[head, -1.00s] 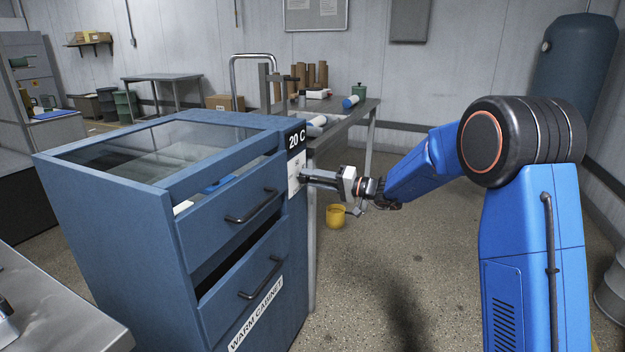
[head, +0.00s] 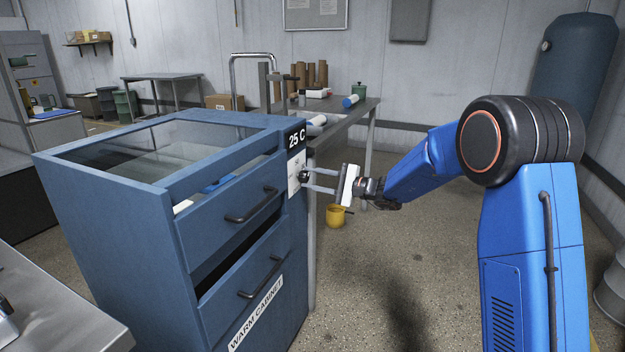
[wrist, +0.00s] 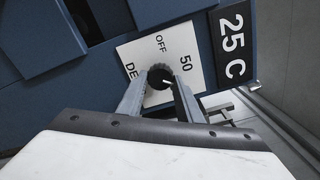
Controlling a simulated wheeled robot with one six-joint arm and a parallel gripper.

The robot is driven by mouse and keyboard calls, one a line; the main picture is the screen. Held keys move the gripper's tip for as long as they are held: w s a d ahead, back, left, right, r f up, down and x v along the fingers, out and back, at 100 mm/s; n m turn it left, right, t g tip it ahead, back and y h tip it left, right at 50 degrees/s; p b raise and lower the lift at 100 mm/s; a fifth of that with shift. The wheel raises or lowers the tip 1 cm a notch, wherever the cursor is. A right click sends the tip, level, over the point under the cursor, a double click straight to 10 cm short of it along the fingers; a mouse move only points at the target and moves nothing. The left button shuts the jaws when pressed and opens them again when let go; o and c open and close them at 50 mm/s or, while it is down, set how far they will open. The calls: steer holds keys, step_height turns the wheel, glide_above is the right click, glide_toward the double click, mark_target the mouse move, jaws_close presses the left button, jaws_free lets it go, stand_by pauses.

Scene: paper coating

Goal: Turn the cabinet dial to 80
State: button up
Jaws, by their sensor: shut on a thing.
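The blue warm cabinet (head: 150,230) stands at the left in the head view. Its black display (head: 296,138) reads 25 C, and the wrist view also shows this display (wrist: 231,42). The dark round dial (wrist: 158,77) sits on a white plate (wrist: 180,48) marked OFF and 50, with a third label partly hidden. In the head view the dial (head: 304,176) is small. My gripper (wrist: 159,84) reaches the cabinet's front from the right, with its two fingers on either side of the dial and shut on it. The fingers hide part of the plate.
Two drawers with dark handles (head: 252,206) are on the cabinet's front; the upper one appears partly open. A workbench (head: 345,108) with rolls stands behind. A yellow cup (head: 336,215) shows beyond my gripper.

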steer(key=m, duration=0.6)
steer(key=shift+f+m, duration=0.15)
steer(key=shift+m, duration=0.25)
stand_by(0.3)
steer(key=o, duration=1)
steer(key=shift+o, duration=0.2)
steer(key=shift+d, duration=0.1)
steer(key=v, duration=1.7)
steer(key=shift+s+d, duration=0.1)
steer(key=shift+s, duration=0.05)
